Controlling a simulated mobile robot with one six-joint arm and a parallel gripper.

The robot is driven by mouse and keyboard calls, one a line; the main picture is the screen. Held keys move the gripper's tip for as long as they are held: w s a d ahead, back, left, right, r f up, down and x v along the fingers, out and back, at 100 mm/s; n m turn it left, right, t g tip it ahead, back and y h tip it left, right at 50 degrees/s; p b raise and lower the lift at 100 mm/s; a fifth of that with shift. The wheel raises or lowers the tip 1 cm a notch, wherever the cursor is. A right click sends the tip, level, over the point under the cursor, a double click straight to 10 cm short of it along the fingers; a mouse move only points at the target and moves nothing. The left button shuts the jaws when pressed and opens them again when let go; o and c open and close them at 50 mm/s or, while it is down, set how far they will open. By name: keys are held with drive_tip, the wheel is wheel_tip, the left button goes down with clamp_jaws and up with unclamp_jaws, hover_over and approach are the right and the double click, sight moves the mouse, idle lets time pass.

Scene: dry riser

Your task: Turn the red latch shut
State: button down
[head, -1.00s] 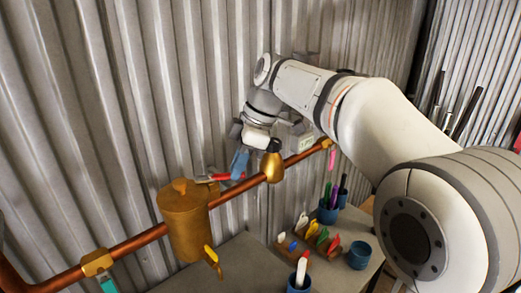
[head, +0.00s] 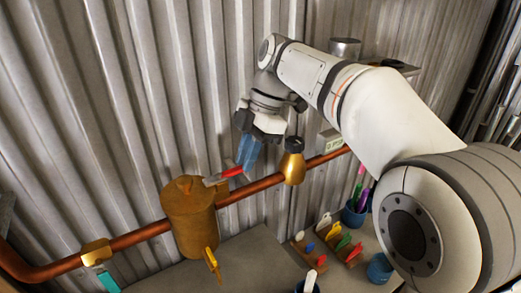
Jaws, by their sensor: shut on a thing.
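The red latch (head: 230,173) is a short lever with a red grip and a grey metal end. It sits beside the top of a brass canister (head: 190,218) on the copper pipe. The lever slants up to the right, close to the line of the pipe. My gripper (head: 246,158) comes down from above, its blue fingers shut on the outer end of the red grip. The fingers hide the lever's tip.
A copper pipe (head: 260,186) runs along the corrugated wall, with a brass bulb-shaped fitting (head: 292,166) just right of my gripper. Below are a grey bench (head: 248,262), a rack of coloured tags (head: 310,251) and blue cups (head: 380,268). A yellow tag (head: 211,262) hangs from the canister.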

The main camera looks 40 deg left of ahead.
drive_tip(key=shift+s+a+f, duration=0.1)
drive_tip(key=shift+s+f, duration=0.05)
drive_tip(key=shift+s, duration=0.05)
drive_tip(key=c, duration=1.7)
unclamp_jaws()
drive_tip(key=shift+s, duration=0.1)
drive_tip(key=shift+o, duration=0.6)
drive_tip(key=shift+s+a, duration=0.15)
drive_tip(key=shift+o, duration=0.9)
drive_tip(key=shift+w, duration=0.2)
drive_tip(key=v, duration=0.8)
drive_tip(key=shift+w, duration=0.1)
